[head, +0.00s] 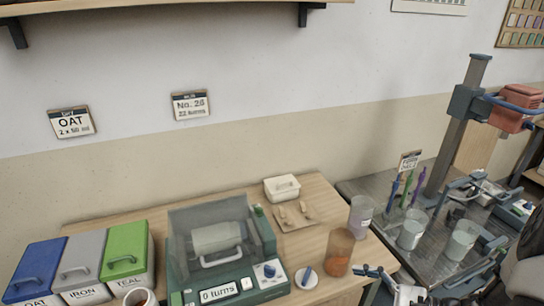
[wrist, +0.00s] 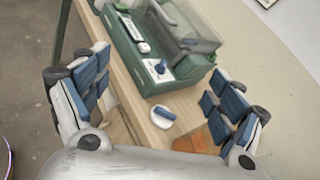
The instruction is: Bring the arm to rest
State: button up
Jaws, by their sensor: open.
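My gripper (wrist: 160,100) is open and empty in the wrist view, its blue-padded fingers wide apart at left and right. In the head view my gripper (head: 392,284) shows at the lower edge, near the right front of the wooden table (head: 330,215). In the wrist view a green machine (wrist: 150,45) and a white lid with a blue knob (wrist: 162,117) appear between and beyond the fingers. Most of my arm is outside the head view.
The green machine (head: 220,250) reads "0 turns". An orange-brown cup (head: 338,252) and a clear cup (head: 361,216) stand close to my gripper. Blue, grey and green bins (head: 128,250) are at left. A grey bench (head: 425,240) with beakers and a post stands right.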

jog(key=s+a+r+n+g+h, duration=0.5)
jog(key=s+a+r+n+g, duration=0.25)
jog(key=s+r+n, duration=0.2)
jog(key=s+d+r+n+t+h, duration=0.1)
jog(key=s+r+n+t+h, duration=0.4)
jog(key=r+n+h, duration=0.3)
jog(key=shift+s+d+r+n+h, duration=0.35)
jog(key=shift+s+r+n+h, duration=0.05)
jog(key=shift+s+n, duration=0.25)
jog(key=shift+c, duration=0.5)
